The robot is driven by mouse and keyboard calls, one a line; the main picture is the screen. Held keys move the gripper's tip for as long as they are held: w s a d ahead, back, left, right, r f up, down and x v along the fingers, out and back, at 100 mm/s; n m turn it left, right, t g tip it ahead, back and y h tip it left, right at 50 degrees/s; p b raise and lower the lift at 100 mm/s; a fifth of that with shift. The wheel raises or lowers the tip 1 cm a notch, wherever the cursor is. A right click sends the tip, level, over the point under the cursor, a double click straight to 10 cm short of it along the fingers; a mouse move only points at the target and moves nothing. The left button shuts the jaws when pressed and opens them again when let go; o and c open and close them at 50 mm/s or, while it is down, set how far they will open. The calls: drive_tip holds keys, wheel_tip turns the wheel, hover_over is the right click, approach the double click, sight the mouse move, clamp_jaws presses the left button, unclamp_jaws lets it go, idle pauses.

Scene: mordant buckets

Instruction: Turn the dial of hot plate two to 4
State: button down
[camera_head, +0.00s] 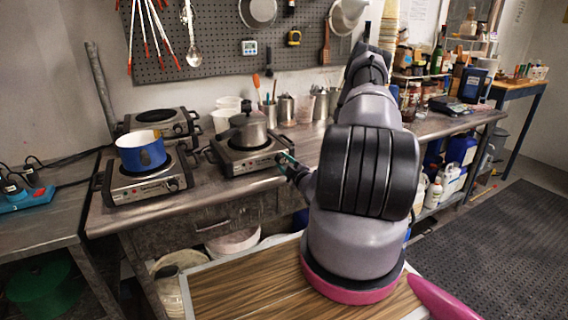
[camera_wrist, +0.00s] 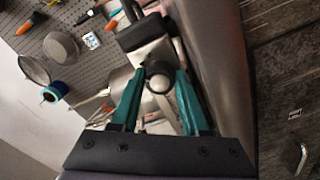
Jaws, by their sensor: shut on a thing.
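A hot plate (camera_head: 238,163) stands on the steel bench with a lidded steel pot (camera_head: 249,133) on it. My gripper (camera_head: 285,164) reaches the right end of its front panel. In the wrist view, the teal fingers of my gripper (camera_wrist: 160,82) are closed on the sides of a round dark dial (camera_wrist: 158,76). The dial's marks and pointer are too small to read. A second hot plate (camera_head: 128,193) at the front left carries a blue pot (camera_head: 141,155), and its own dial (camera_head: 172,185) is free. A third hot plate (camera_head: 182,129) stands behind it. I cannot read any number labels.
White containers and steel canisters (camera_head: 286,110) stand behind the gripped hot plate. A pegboard (camera_head: 215,50) with tools hangs above. A wood-topped surface (camera_head: 235,290) lies in front of the bench, below my arm.

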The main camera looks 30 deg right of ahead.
drive_tip(key=shift+f+m, duration=0.15)
drive_tip(key=shift+m, duration=0.95)
drive_tip(key=shift+s, duration=0.1)
drive_tip(key=shift+c, duration=2)
unclamp_jaws()
drive_tip(key=s, duration=1)
drive_tip(key=shift+s+d, duration=0.15)
drive_tip(key=shift+s, duration=0.2)
